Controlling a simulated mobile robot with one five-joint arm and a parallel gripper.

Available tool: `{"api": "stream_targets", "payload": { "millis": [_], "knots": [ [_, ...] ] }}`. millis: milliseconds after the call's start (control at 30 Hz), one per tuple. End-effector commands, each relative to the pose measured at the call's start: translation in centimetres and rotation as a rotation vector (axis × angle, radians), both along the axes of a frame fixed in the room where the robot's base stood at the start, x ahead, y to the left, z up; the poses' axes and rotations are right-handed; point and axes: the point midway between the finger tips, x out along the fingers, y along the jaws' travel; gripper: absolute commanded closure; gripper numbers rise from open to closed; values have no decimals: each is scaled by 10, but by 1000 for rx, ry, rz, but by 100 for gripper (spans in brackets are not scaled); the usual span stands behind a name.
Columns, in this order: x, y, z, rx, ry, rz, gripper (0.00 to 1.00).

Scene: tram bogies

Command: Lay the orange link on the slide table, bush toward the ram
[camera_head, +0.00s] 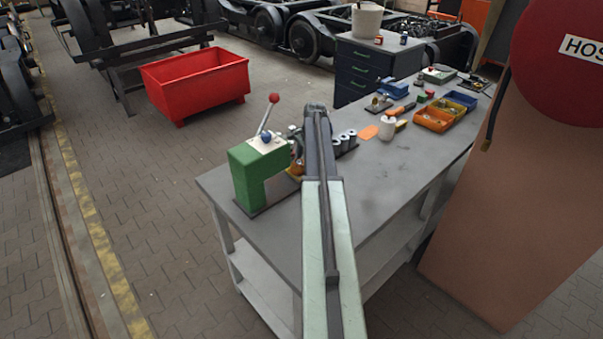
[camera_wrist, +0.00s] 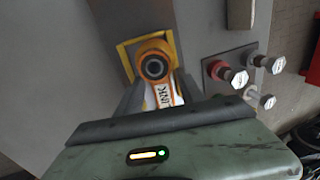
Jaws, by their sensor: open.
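An orange link (camera_wrist: 160,92) with a white label shows in the wrist view, its round end holding a dark-centred bush (camera_wrist: 154,66) pointing away from my gripper. That end lies over a yellow-edged plate (camera_wrist: 124,50), which may be the slide table. My gripper (camera_wrist: 162,86) is open, with one finger on each side of the link; contact cannot be told. In the head view a green press (camera_head: 247,178) with a red-knobbed lever stands at the bench's near left end. My arm hides much of the area beside it, and I cannot make out the ram.
Silver pins, one with a red collar (camera_wrist: 219,70), stand right of the link in the wrist view. Further along the grey bench (camera_head: 385,180) are a white pot (camera_head: 387,128), an orange bin (camera_head: 434,119) and small tools. A red tub (camera_head: 195,82) stands on the floor.

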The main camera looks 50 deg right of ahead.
Motion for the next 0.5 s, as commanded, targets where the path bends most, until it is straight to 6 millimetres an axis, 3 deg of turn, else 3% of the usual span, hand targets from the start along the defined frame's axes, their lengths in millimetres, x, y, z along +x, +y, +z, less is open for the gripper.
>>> {"api": "stream_targets", "payload": {
  "millis": [33,300,433,467,500],
  "knots": [
    [2,0,-14,0,0,1,55],
    [3,1,-12,0,0,1,58],
    [3,1,-12,0,0,1,94],
    [3,1,-12,0,0,2,100],
    [3,1,-12,0,0,2,100]
  ]
}}
